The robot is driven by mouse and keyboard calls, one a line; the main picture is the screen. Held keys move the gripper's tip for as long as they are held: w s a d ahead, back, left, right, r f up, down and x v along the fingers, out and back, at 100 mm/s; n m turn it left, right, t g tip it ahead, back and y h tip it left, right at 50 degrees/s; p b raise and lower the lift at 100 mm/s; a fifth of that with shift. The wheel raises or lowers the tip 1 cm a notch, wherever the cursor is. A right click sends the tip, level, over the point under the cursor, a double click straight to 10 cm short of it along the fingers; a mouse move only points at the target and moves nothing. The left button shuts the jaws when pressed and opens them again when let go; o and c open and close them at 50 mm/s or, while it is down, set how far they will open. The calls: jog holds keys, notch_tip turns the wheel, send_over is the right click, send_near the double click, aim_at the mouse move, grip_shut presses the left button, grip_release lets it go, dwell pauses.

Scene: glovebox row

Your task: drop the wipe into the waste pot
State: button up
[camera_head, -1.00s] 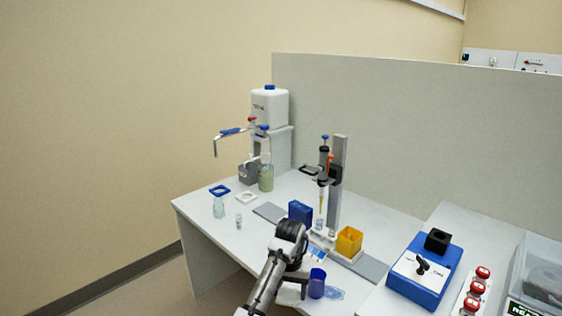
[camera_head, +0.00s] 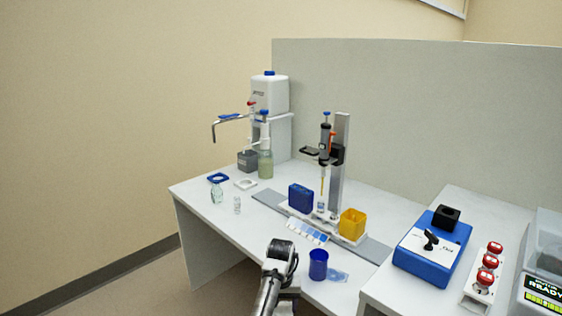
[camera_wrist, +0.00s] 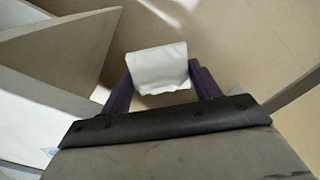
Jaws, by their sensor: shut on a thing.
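The wipe is a white folded piece (camera_wrist: 158,68), held between the two dark finger tips of my gripper (camera_wrist: 163,82) in the wrist view. My gripper is shut on it, away from any pot in that view. In the head view my arm stands at the bench's front edge, and the wipe and finger tips cannot be made out there. A blue open cup-shaped pot (camera_head: 318,264) stands upright near the front edge, just right of my arm. No label shows which vessel is the waste pot.
A yellow open box (camera_head: 352,224) and a blue box (camera_head: 300,198) stand by the pipette stand (camera_head: 339,175). Small bottles (camera_head: 217,193) are at the left. A blue device (camera_head: 430,250) and red-topped items (camera_head: 490,262) are at the right. Bare bench (camera_head: 215,222) lies at the front left.

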jog(key=s+f, duration=1.5)
jog(key=f, duration=0.2)
jog(key=shift+s, duration=0.4)
jog(key=shift+w+a+r, duration=0.1)
